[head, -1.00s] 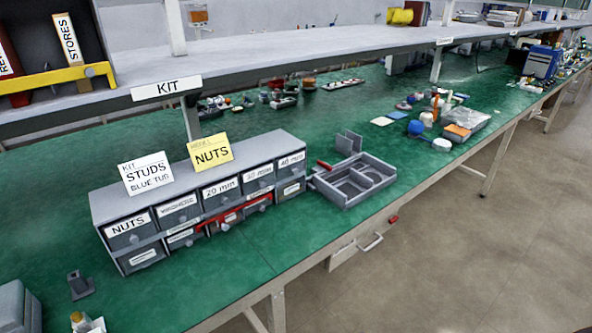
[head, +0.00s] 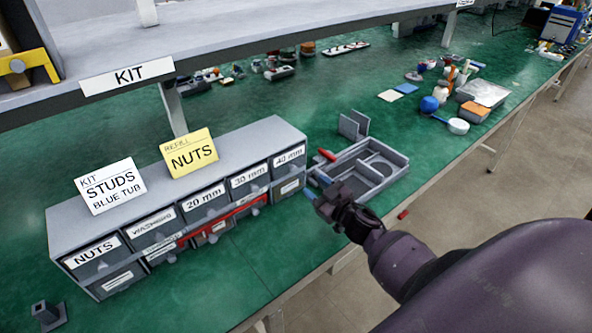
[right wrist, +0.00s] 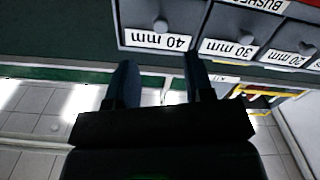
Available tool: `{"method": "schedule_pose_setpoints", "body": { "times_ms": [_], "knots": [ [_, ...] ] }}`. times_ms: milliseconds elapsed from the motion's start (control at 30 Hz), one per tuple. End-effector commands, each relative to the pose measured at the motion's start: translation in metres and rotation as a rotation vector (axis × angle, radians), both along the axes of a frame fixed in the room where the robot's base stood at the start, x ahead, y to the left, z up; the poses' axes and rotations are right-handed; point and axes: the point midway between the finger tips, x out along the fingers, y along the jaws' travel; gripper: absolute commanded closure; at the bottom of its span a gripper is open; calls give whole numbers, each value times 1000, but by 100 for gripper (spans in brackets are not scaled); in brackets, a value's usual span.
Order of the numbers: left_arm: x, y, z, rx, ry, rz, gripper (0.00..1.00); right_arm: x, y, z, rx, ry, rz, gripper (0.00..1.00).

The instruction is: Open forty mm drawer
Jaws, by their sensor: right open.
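The grey drawer cabinet (head: 225,150) stands on the green bench with two rows of labelled drawers. The 40 mm drawer (head: 289,164) is the rightmost of the top row and looks closed. In the right wrist view the 40 mm drawer (right wrist: 150,28) shows upside down, with a round knob (right wrist: 160,25) above its label. My right gripper (head: 318,187) is open and empty, in front and to the right of the cabinet's right end. In the right wrist view its two fingers (right wrist: 158,80) point toward the drawer front, apart from the knob. My left gripper is not in view.
A grey divided tray (head: 362,172) lies right of the cabinet, close behind my right gripper. A red bar (head: 225,218) runs across the drawer fronts. Two signs stand on the cabinet, and the KIT shelf (head: 128,76) overhangs behind it.

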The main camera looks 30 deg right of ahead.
Motion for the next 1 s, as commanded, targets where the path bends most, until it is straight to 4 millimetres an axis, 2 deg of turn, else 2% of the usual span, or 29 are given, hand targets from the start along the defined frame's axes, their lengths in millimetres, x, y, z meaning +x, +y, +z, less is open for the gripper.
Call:
{"method": "schedule_pose_setpoints", "body": {
  "times_ms": [100, 300, 500, 933, 1000],
  "knots": [
    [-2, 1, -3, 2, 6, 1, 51, 22, 2, 0, 0, -2, 1, 52],
    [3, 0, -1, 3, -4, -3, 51, 53, 5, 0, -1, -1, 0, 52],
    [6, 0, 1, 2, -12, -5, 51, 73, 6, 0, 0, 0, -1, 52],
    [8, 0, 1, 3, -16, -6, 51, 81, 7, 0, 0, 1, 0, 52],
    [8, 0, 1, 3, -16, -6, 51, 81, 7, 0, 0, 1, 0, 61]
  ]
}}
